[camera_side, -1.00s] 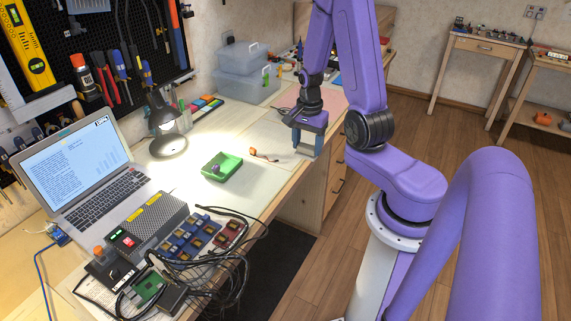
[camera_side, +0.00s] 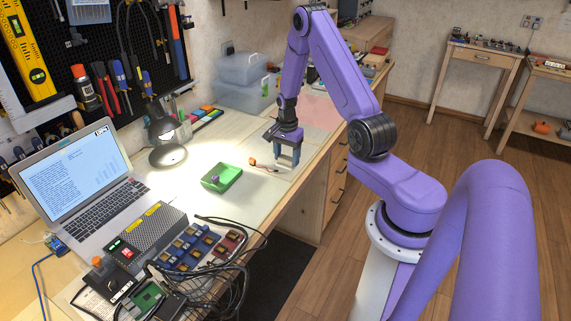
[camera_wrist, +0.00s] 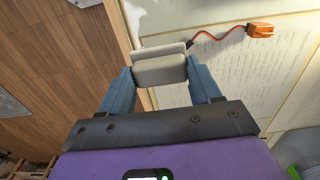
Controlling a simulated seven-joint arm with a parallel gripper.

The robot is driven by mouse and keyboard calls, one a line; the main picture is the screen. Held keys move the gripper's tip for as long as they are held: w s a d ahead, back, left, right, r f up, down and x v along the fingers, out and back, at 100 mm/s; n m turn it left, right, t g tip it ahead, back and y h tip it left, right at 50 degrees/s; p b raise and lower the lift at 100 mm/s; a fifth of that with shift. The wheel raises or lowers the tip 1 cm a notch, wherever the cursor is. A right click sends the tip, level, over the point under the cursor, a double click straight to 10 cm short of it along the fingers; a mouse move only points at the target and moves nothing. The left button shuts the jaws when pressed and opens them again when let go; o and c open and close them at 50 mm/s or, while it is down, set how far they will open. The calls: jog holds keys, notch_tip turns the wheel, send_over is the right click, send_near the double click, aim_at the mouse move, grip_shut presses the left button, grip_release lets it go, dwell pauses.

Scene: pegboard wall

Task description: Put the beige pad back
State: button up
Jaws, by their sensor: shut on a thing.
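My gripper (camera_side: 288,163) is low over the front part of the workbench in the side view. In the wrist view, my gripper's blue fingers (camera_wrist: 161,80) are shut on a pale grey-beige block, the pad (camera_wrist: 160,72), gripped by its two ends. The pad is near the bench's wooden front edge in that view. In the side view the pad is small and mostly hidden between the fingers. I cannot tell whether it touches the bench.
An orange connector (camera_wrist: 260,30) with a red and black wire lies on printed paper (camera_wrist: 240,75) close by. A green tray (camera_side: 232,179) holding a small purple thing is left of my gripper. Clear boxes (camera_side: 240,98) stand behind. Bench around the gripper is mostly clear.

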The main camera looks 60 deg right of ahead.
aim_at(286, 164)
jog(key=shift+w+d+f, duration=0.15)
jog(key=shift+w+f, duration=0.15)
jog(key=shift+f, duration=0.1)
jog(key=shift+w+d+f, duration=0.1)
jog(key=shift+f, duration=1.55)
jog(key=shift+f, duration=0.2)
jog(key=o, duration=1)
jog(key=shift+r, duration=0.1)
